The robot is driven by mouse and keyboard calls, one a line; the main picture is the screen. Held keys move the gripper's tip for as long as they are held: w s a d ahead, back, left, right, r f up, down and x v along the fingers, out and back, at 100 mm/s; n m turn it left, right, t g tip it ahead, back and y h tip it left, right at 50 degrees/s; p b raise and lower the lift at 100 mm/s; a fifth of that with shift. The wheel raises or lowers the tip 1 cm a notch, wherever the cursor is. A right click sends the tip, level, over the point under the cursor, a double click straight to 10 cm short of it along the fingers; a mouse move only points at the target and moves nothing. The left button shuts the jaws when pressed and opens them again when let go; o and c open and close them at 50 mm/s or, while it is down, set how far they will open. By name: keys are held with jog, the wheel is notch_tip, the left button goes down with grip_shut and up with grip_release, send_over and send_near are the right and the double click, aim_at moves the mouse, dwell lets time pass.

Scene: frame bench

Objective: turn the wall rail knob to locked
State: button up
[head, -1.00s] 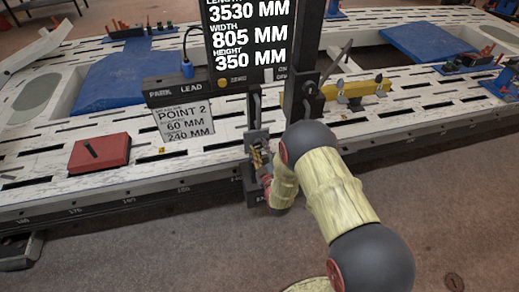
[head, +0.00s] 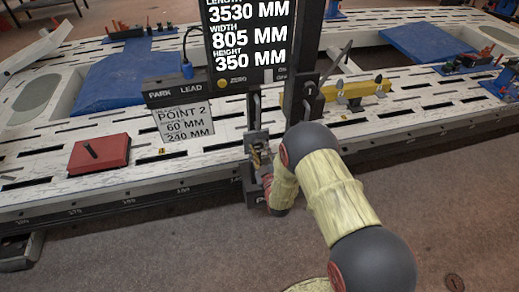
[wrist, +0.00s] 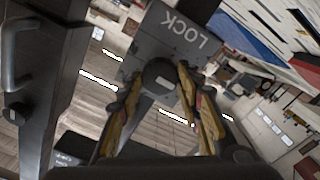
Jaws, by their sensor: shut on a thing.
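The knob (wrist: 158,74) is a dark round cap on a grey plate (wrist: 183,50) marked LOCK, seen in the wrist view. My gripper (wrist: 160,80) has its yellow fingers on both sides of the knob, shut on it. In the head view my gripper (head: 258,163) is at the foot of the dark upright post, just below a small grey plate (head: 256,138). The knob is too small and too covered there to make out. I cannot tell from these views which position the knob points to.
The measuring display (head: 248,40) stands just above and left of my arm. A white slotted bench (head: 40,165) spans the view, with a red block (head: 99,155) at left and a yellow bar (head: 360,90) at right. Open floor (head: 440,215) lies at right front.

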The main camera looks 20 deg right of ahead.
jog(key=o, duration=1.2)
jog(key=shift+c, duration=0.2)
jog(key=s, duration=1.2)
